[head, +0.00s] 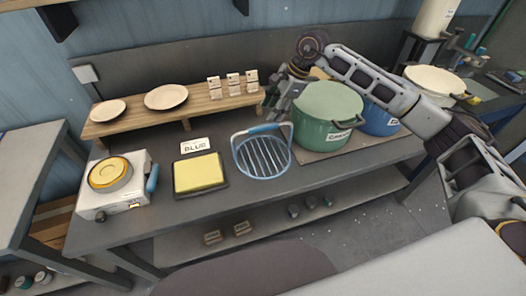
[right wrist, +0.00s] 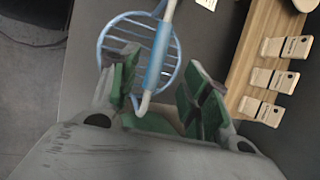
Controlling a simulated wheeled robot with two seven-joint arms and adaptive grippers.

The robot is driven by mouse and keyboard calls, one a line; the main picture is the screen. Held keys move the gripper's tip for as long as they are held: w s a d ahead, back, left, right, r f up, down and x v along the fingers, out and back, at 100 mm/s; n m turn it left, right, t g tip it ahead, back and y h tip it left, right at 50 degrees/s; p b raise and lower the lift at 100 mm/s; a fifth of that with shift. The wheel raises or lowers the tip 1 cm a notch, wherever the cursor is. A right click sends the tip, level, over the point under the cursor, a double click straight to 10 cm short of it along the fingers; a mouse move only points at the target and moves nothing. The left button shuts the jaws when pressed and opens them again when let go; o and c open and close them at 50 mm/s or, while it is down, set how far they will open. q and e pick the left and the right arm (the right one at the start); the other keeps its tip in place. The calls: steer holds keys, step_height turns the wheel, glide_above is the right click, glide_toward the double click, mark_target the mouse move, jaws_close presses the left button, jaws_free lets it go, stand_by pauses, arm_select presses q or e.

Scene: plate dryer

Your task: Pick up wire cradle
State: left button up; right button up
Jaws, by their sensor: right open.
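The wire cradle (head: 263,158) is a round, pale blue wire rack with parallel bars and a raised handle with a blue grip (head: 264,129). It sits on the grey counter near the middle. In the right wrist view the cradle (right wrist: 112,48) shows at the top, with its handle grip (right wrist: 157,62) in front of and partly between the fingers. My right gripper (head: 274,100) is open just above and behind the handle; it also shows in the right wrist view (right wrist: 157,85). I cannot tell whether a finger touches the handle. My left gripper is out of view.
A green pot (head: 328,115) stands close right of the cradle, with a blue pot (head: 379,119) beyond. A yellow sponge-like block on a dark tray (head: 201,190) and a "BLUE" card (head: 195,145) lie left. A wooden shelf (head: 200,104) with plates and tags runs behind. The counter front is clear.

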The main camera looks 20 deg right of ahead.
mark_target(262, 126)
steer(key=x, duration=0.3)
steer(key=shift+a+f, duration=0.1)
steer(key=shift+f, duration=0.15)
steer(key=shift+p+x, duration=0.3)
steer(key=shift+x, duration=0.45)
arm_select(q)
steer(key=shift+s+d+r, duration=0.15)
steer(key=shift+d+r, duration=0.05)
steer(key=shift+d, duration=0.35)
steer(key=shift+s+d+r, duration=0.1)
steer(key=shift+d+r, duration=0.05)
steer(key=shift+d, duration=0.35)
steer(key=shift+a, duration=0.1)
